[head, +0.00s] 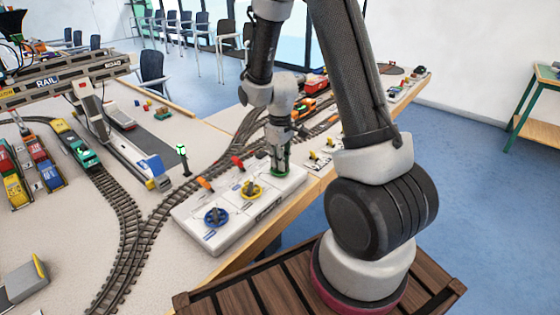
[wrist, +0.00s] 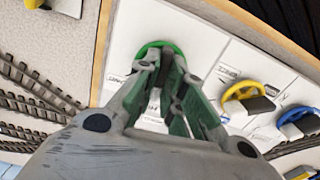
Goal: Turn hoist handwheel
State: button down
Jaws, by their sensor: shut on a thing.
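A white control panel (head: 236,222) at the table edge carries three handwheels: blue (head: 216,217), yellow (head: 251,190) and green (head: 271,176). I cannot read which label says hoist. My gripper (head: 279,166) points down onto the green handwheel, at the panel's far end. In the wrist view, the fingers (wrist: 165,78) are closed around the middle of the green handwheel (wrist: 158,46), and its far rim shows beyond them. The near side of that wheel is hidden by my gripper. The yellow wheel (wrist: 249,97) and blue wheel (wrist: 297,121) stand free on the right.
An orange lever (head: 205,184) and a red lever (head: 237,163) stand along the panel's back edge. Model track (head: 125,225) curves beside the panel. A gantry crane (head: 65,78) spans toy trucks on the left. A signal post (head: 183,158) with a green light stands behind the panel.

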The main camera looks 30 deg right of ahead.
jog(key=n, duration=0.4)
jog(key=shift+n, duration=2.5)
jog(key=c, duration=1.5)
grip_release()
jog(key=shift+r, duration=0.1)
notch_tip(320, 180, up, 12)
jog(key=shift+f, duration=0.1)
